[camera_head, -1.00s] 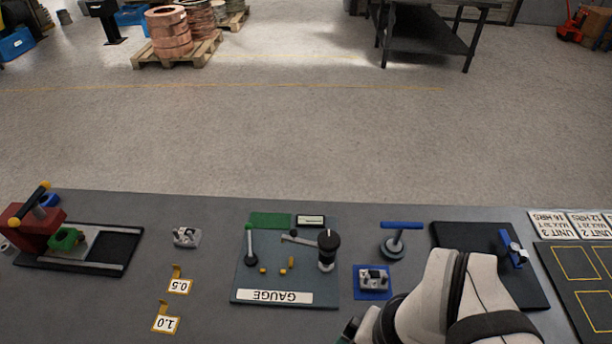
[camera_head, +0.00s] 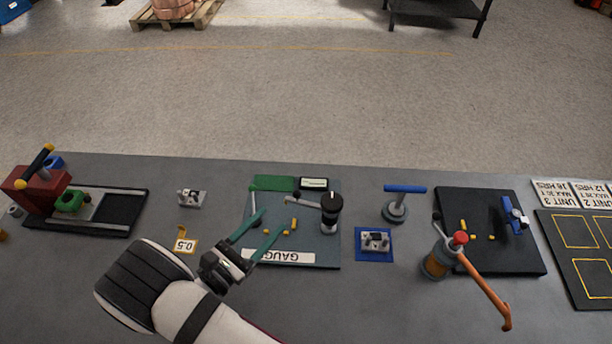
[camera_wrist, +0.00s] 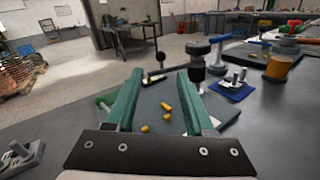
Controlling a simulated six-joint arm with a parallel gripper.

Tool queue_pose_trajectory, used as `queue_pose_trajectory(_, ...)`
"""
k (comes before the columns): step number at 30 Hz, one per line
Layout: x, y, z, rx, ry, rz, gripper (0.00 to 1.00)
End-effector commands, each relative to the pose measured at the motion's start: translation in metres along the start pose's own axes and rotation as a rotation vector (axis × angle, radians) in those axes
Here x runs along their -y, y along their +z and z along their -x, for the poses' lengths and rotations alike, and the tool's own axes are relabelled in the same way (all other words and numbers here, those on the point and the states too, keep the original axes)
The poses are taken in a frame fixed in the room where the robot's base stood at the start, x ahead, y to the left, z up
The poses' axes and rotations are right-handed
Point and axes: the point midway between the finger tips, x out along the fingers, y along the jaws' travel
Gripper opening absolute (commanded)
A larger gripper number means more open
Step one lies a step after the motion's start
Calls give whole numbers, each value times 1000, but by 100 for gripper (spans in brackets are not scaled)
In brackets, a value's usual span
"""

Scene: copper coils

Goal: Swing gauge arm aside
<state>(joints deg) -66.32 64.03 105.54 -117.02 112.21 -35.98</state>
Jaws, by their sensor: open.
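The gauge plate (camera_head: 320,245) lies flat on the bench, with a label reading GAUGE partly hidden by my gripper. A black-capped post (camera_head: 331,209) stands at its right side, and a thin gauge arm (camera_head: 306,204) reaches left from it. The post also shows in the wrist view (camera_wrist: 197,66). Several small yellow pegs (camera_head: 293,224) sit mid-plate. My gripper (camera_head: 271,221) is open and empty over the plate's left half, its green fingers pointing toward the post side.
A grey clamp block (camera_head: 192,197) and a 0.5 tag (camera_head: 185,242) lie left of the plate. A blue pad with a fixture (camera_head: 375,242), a blue-handled stand (camera_head: 400,205) and an orange-handled tool (camera_head: 445,256) stand to the right. The red press (camera_head: 35,188) is far left.

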Motion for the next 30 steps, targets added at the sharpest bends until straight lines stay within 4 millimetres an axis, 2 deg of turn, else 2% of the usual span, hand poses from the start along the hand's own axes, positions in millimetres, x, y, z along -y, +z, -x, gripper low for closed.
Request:
queue_pose_trajectory(3,2,0,-37,1,-8,0,54)
queue_pose_trajectory(6,2,0,-65,0,-9,-1,54)
queue_pose_trajectory(13,2,0,-112,-1,-6,-1,54)
queue_pose_trajectory(18,2,0,-128,-1,-6,-1,54)
queue_pose_trajectory(27,2,0,-131,-2,-4,-1,54)
queue_pose_trajectory(30,2,0,-131,-2,-4,-2,37)
